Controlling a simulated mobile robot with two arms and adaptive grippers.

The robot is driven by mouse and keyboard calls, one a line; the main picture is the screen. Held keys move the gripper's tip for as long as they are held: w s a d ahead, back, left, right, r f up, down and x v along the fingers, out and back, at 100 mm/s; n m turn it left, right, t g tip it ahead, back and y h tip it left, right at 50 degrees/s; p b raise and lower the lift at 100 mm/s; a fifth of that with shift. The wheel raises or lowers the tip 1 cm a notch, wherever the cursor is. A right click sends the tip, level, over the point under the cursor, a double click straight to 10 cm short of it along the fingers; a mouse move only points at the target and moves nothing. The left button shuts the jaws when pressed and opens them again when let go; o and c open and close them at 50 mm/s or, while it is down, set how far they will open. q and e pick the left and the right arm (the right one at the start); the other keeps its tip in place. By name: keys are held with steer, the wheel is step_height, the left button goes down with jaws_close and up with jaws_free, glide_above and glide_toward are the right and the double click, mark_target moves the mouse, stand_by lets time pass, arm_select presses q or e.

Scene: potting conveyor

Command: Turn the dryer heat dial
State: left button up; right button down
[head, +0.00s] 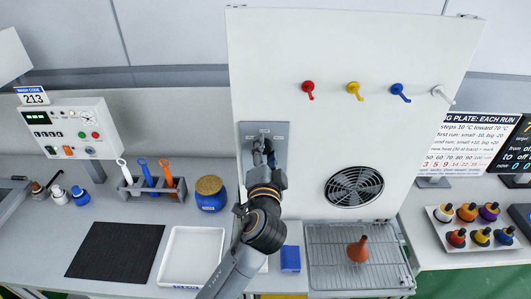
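A grey panel plate (246,142) is fixed low on the left part of the white upright board. My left gripper (264,147) is in front of this plate, its arm rising from the bottom of the picture. The gripper covers the middle of the plate, so the heat dial is hidden or cannot be made out. I cannot tell whether the fingers are open, shut or touching a dial. A black display (515,155) stands at the right edge, partly cut off. My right gripper is not in view.
The white board (310,150) carries several coloured hooks and a round black vent (354,187). Below it, an orange-brown funnel-shaped piece (358,250) stands on a wire rack (325,275). A white tray (167,258), a blue block (290,259) and a dark mat (116,249) lie on the bench.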

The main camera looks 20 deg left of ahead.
arm_select(q)
steer(key=shift+f, duration=0.15)
steer(key=shift+s+d, duration=0.1)
steer(key=shift+s, duration=0.2)
steer(key=v, duration=1.1)
steer(key=shift+s, duration=0.15)
